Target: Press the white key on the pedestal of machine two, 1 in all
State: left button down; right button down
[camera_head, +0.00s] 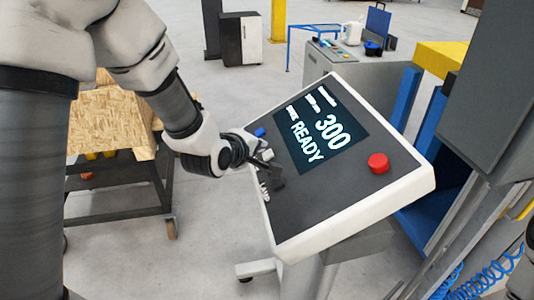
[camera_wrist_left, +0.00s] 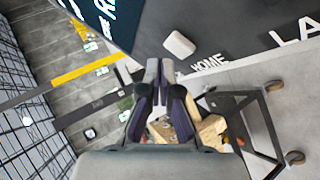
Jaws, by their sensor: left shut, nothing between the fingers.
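The pedestal of the machine carries a tilted dark panel with a white rim (camera_head: 350,222), and its screen (camera_head: 318,128) reads "300" and "READY". The small white key (camera_head: 267,154) is at the panel's left side, close to my left gripper. In the left wrist view the white key (camera_wrist_left: 179,44) lies beside the word "HOME". My left gripper (camera_head: 276,178) is shut and empty, its tips over the panel's left edge. In the left wrist view its fingertips (camera_wrist_left: 160,70) are just below the key in the picture, apparently apart from it.
A blue key (camera_head: 260,132) sits above the white one, and a red button (camera_head: 378,163) is at the panel's right. A wooden cart (camera_head: 112,118) stands left. A grey cabinet (camera_head: 365,85) stands behind; a blue-framed machine is right.

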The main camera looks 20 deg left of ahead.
pick_arm(q)
jog(key=shift+f, duration=0.15)
jog(key=shift+w+d+f+b, duration=0.15)
jog(key=shift+f+b, duration=0.1)
jog(key=shift+b, duration=0.1)
jog(key=shift+w+d+f+b, duration=0.1)
jog(key=shift+d+f+b, duration=0.1)
jog(key=shift+f+b, duration=0.15)
dwell(0.7)
dwell(0.3)
jog(key=shift+a+r+p, duration=0.2)
jog(key=shift+r+p, duration=0.4)
jog(key=shift+s+a+r, duration=0.15)
jog(key=shift+s+a, duration=0.05)
jog(key=shift+s, duration=0.1)
